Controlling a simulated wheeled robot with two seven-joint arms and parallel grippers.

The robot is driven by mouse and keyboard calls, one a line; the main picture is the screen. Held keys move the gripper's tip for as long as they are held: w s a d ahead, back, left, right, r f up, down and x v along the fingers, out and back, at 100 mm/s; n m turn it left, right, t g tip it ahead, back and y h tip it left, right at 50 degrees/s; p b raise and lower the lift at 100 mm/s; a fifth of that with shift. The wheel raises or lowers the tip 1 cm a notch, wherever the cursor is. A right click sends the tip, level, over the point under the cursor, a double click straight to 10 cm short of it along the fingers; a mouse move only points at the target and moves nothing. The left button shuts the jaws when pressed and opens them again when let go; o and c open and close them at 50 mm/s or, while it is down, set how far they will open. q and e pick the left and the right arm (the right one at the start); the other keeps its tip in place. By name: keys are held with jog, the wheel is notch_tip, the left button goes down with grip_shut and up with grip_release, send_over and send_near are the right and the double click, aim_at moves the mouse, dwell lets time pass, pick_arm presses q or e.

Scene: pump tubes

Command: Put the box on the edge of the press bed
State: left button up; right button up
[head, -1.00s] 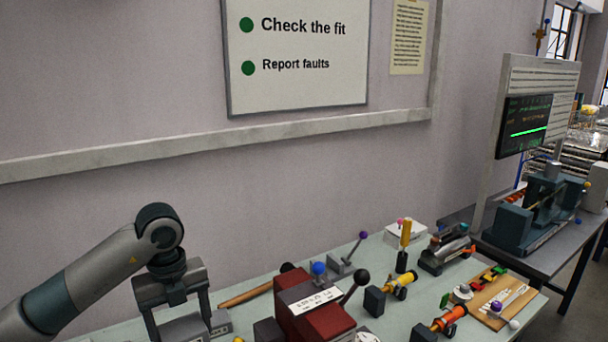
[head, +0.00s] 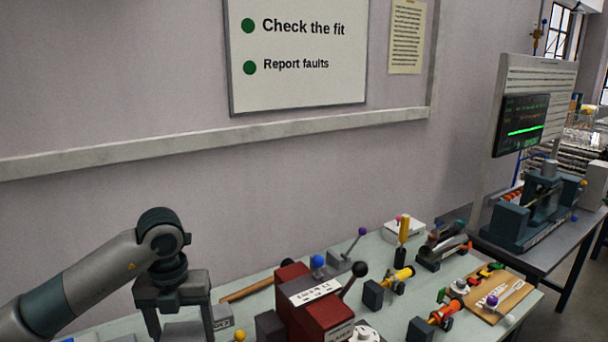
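My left gripper (head: 180,325) points down at the lower left, its two fingers wide apart. A grey box-like surface (head: 185,330) shows between and behind the fingers, and a grey block with a label (head: 222,316) shows just right of the right finger. I cannot tell whether these are one thing, or whether the fingers touch it. The fingertips are at the bottom edge of the view. A white box (head: 405,229) lies at the back of the bench. A dark teal press-like machine (head: 540,205) stands on the right-hand table. My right gripper is not in view.
A red machine with a black-knobbed lever (head: 325,312) stands right of my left gripper. A wooden handle (head: 247,290) lies behind it. Orange and yellow tube parts (head: 398,281) and a wooden board (head: 505,305) crowd the bench's right side. A gap separates the bench from the right-hand table.

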pick_arm(q)
jog(key=m, duration=0.3)
jog(key=s+m, duration=0.1)
jog(key=m, duration=0.1)
jog(key=shift+d+f, duration=0.2)
jog(key=shift+d, duration=0.1)
jog(key=m, duration=0.2)
jog(key=s+m, duration=0.1)
jog(key=m, duration=0.1)
jog(key=s+m, duration=0.1)
jog(key=m, duration=0.1)
jog(key=shift+d+f+m, duration=0.2)
jog(key=shift+d+m, duration=0.1)
jog(key=shift+d, duration=0.1)
jog(key=s+d+f+m+b, duration=0.1)
jog(key=s+m, duration=0.3)
jog(key=m, duration=0.9)
jog(key=s+d+f+m+b, duration=0.1)
jog(key=s+f+m, duration=0.3)
jog(key=m, duration=0.9)
jog(key=shift+s+b, duration=0.35)
jog(key=shift+s, duration=0.1)
